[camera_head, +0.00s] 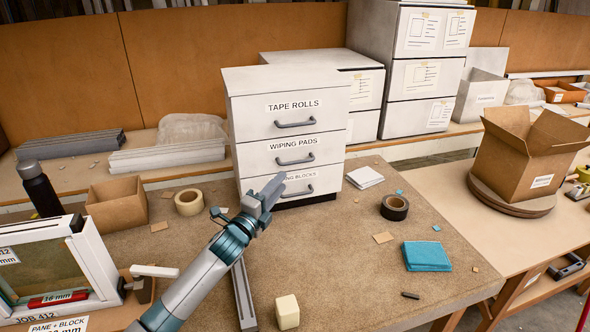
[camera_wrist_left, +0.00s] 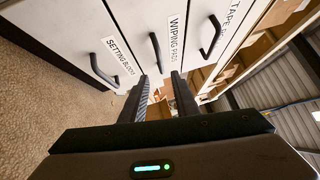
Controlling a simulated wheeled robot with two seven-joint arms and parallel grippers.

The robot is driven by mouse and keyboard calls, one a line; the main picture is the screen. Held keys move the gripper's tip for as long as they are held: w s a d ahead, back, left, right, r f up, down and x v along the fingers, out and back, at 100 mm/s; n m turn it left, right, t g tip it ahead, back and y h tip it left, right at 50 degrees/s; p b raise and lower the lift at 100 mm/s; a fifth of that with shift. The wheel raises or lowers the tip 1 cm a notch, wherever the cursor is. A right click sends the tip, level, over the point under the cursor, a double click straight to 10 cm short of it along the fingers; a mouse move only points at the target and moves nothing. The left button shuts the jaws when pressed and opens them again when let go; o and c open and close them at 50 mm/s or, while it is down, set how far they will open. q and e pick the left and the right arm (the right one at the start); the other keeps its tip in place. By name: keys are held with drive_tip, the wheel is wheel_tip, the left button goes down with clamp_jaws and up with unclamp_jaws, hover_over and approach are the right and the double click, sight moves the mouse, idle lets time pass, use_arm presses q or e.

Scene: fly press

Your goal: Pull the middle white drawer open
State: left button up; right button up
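The white drawer unit (camera_head: 285,92) stands at the back of the table with three labelled drawers, all flush with its front. The middle drawer (camera_head: 262,150), labelled WIPING PADS, has a dark bar handle (camera_head: 295,160). My left gripper (camera_head: 277,183) is in front of the unit, below the middle handle, and hides part of the bottom drawer's label. In the left wrist view its fingers (camera_wrist_left: 160,76) are apart with nothing between them. The middle handle (camera_wrist_left: 155,52) shows just beyond the fingertips, apart from them. My right gripper is not in view.
A tape roll (camera_head: 189,202) and an open cardboard box (camera_head: 118,207) lie left of the unit. A black tape roll (camera_head: 394,207), blue cloth (camera_head: 427,256) and cream block (camera_head: 287,311) are on the table. The tabletop directly before the unit's right side is mostly clear.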

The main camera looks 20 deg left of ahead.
use_arm(q)
drive_tip(key=b+x, duration=0.3)
drive_tip(key=x, duration=0.7)
drive_tip(key=shift+b, duration=0.3)
drive_tip(key=shift+c, duration=0.3)
clamp_jaws()
